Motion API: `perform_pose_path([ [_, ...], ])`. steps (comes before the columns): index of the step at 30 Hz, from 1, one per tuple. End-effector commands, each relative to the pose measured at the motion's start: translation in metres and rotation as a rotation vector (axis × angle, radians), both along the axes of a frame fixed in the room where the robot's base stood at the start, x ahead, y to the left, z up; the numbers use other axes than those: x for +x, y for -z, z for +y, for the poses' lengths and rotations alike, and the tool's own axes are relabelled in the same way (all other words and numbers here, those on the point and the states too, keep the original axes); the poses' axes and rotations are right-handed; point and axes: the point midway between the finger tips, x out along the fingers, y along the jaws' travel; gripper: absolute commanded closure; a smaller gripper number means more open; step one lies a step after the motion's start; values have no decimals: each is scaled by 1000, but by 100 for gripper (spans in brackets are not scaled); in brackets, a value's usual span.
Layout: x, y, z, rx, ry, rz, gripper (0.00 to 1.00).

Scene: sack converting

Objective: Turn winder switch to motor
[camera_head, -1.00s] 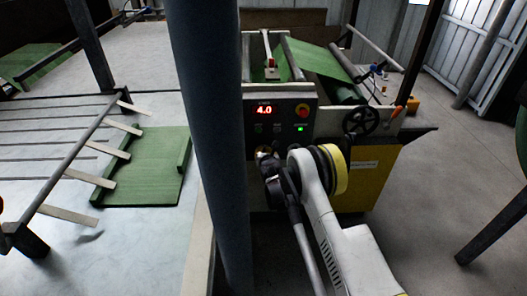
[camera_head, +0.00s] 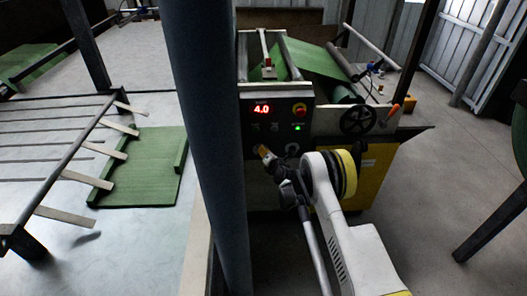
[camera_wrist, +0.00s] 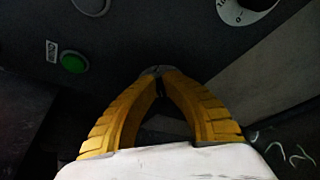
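The winder's dark control panel (camera_head: 277,115) stands at the middle of the head view, with a red "4.0" display (camera_head: 262,109). My gripper (camera_head: 263,151) is just left of the pale knob in the head view. The tips are left of and below the knob.
A green button (camera_wrist: 74,62) and a grey button (camera_wrist: 90,4) are at the wrist view's left. A red button (camera_head: 299,110) and handwheel (camera_head: 358,120) are on the machine. A blue-grey post (camera_head: 205,130) stands close on the left. Floor at right is clear.

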Motion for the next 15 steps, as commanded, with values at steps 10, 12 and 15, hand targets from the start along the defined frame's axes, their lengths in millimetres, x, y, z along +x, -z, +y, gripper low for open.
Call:
perform_pose_path([
  [10,0,0,0,10,1,-1,100],
  [12,0,0,0,10,1,-1,100],
  [15,0,0,0,10,0,0,75],
])
